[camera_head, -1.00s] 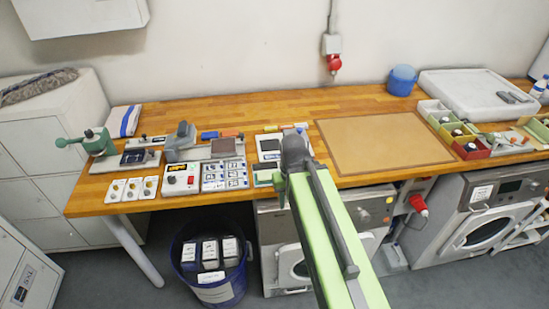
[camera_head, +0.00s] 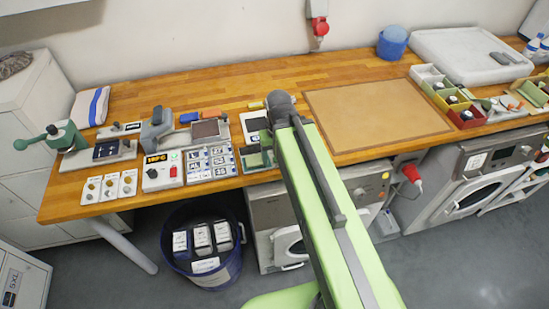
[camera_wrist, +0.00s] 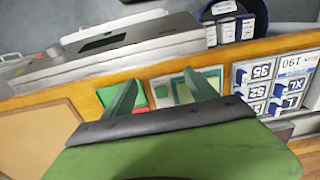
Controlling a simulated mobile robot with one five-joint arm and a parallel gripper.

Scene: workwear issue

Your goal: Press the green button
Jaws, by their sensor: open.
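A white control box (camera_head: 163,171) with a lit amber display and a red switch stands on the bench at left. A small green spot beside its display looks like the green button (camera_head: 174,157); its detail is too small to tell. My gripper (camera_wrist: 160,76) is open and empty in the wrist view, its two green fingers apart above the bench's front strip. The control box is not clearly seen there. In the head view my arm's dark wrist end is over the bench, well right of the control box, and the fingers are hidden.
A size-label board (camera_head: 210,163) stands right of the control box, with a green pad (camera_head: 256,158) beyond it. A green-handled press (camera_head: 60,138) and three knobbed cards (camera_head: 110,187) are at left. A brown mat (camera_head: 375,113) leaves clear room. A blue bin (camera_head: 205,245) stands below.

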